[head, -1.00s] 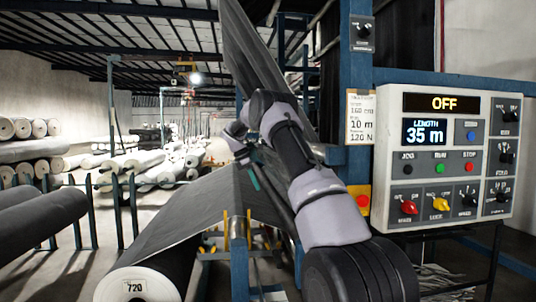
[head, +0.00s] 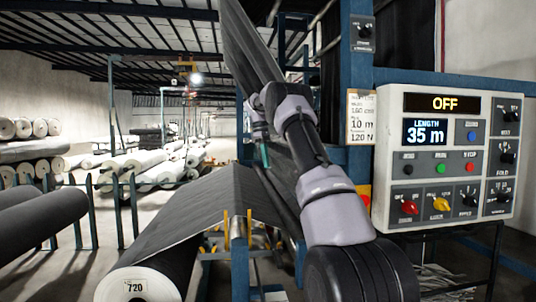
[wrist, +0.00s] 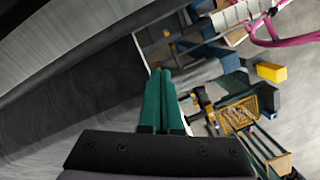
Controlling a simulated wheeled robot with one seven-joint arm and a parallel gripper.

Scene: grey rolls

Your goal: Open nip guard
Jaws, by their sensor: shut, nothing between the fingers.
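I cannot single out a nip guard with certainty in either view. My gripper (head: 265,158) hangs over the upper end of the fabric, in front of the blue frame. In the wrist view its green fingers (wrist: 161,72) are together with nothing between them. They point past the edge of the dark fabric (wrist: 90,95); contact cannot be told. My arm hides part of the machine.
A control panel (head: 447,157) at right reads OFF and 35 m. A blue post (head: 356,75) stands beside it. The wrist view shows a yellow crate (wrist: 237,113), a yellow block (wrist: 271,71) and a pink frame (wrist: 285,38) below.

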